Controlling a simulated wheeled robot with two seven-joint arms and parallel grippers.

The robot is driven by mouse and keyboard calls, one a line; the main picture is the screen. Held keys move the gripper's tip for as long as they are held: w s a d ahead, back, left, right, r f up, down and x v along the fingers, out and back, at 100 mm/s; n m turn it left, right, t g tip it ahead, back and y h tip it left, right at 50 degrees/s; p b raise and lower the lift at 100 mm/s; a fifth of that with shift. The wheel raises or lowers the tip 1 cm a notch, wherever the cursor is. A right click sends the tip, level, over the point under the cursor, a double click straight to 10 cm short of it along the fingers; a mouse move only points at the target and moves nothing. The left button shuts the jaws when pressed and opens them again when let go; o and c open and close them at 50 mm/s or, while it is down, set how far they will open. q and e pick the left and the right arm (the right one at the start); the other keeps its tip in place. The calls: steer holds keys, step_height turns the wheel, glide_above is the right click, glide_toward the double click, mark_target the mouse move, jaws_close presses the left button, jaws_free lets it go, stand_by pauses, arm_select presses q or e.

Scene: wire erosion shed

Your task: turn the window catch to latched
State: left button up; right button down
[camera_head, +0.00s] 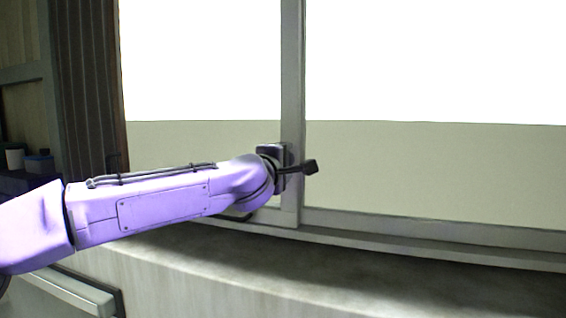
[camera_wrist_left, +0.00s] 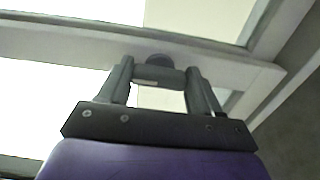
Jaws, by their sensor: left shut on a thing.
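The window catch (camera_wrist_left: 160,76) is a small dark grey piece with a rounded knob, on the pale upright of the window frame. In the left wrist view it sits between the two fingers of my left gripper (camera_wrist_left: 158,84), which is shut on it. In the head view my purple left arm reaches in from the left, and the left gripper (camera_head: 283,160) is against the upright (camera_head: 293,80). My right gripper is not in view.
Bright window panes (camera_head: 430,170) lie on both sides of the upright. A sill (camera_head: 400,246) and a pale wall run below. Dark slatted boards (camera_head: 85,90) and a shelf with small containers (camera_head: 38,162) are at the left. The space right of the gripper is clear.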

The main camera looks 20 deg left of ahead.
arm_select(q)
steer(key=o, duration=1.1)
steer(key=shift+c, duration=0.2)
steer(key=shift+s, duration=0.1)
steer(key=s+b, duration=0.4)
steer(key=s, duration=0.6)
steer(key=shift+a, duration=0.2)
steer(key=shift+s, duration=0.1)
steer(key=shift+s, duration=0.1)
